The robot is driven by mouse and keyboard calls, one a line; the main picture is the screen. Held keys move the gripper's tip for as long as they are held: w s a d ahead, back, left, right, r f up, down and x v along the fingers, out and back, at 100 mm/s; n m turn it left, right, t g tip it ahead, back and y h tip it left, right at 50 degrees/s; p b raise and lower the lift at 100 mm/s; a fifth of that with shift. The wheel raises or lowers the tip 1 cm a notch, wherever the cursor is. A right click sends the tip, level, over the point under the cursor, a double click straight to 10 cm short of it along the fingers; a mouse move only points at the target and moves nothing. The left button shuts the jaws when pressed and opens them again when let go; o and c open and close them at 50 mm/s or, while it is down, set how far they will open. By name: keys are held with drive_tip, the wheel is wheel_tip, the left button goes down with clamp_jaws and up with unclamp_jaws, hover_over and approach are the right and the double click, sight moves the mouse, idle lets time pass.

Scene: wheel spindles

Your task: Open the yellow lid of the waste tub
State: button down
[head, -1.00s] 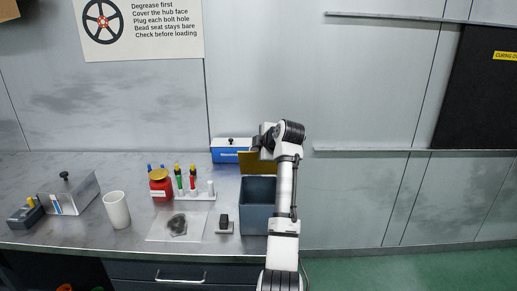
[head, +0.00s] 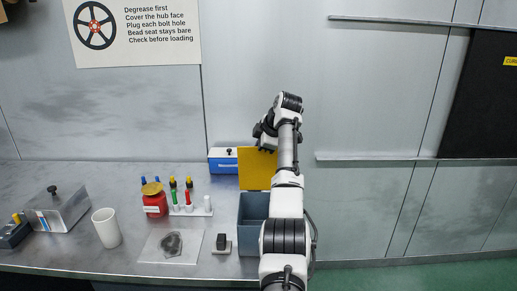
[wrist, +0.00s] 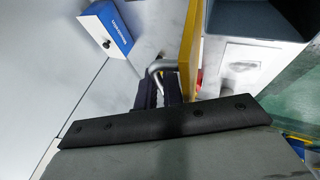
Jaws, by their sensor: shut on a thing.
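The waste tub (head: 252,212) is a grey-blue open box at the right end of the bench. Its yellow lid (head: 256,170) stands raised, roughly upright, at the tub's back edge in the head view. In the wrist view the lid (wrist: 190,45) shows nearly edge-on, with a bent metal handle (wrist: 161,66) on its face. My gripper (wrist: 160,90) is shut on that handle. In the head view my gripper (head: 263,138) is at the lid's top edge, with its fingertips mostly hidden. The tub's inside (wrist: 245,20) is partly visible in the wrist view.
A blue box (head: 222,160) stands behind, left of the lid. A dark block on a small pad (head: 221,243), a red jar (head: 154,203), a rack of several capped tubes (head: 190,208) and a white cup (head: 106,228) are to the left. A wall ledge (head: 400,157) runs at right.

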idle(0.3)
drive_tip(key=c, duration=1.8)
unclamp_jaws()
drive_tip(key=b+v, duration=0.3)
drive_tip(key=v, duration=1)
drive_tip(key=shift+s+d+r+b, duration=0.15)
drive_tip(key=shift+s+r+b, duration=0.1)
drive_tip(key=shift+r+b, duration=0.05)
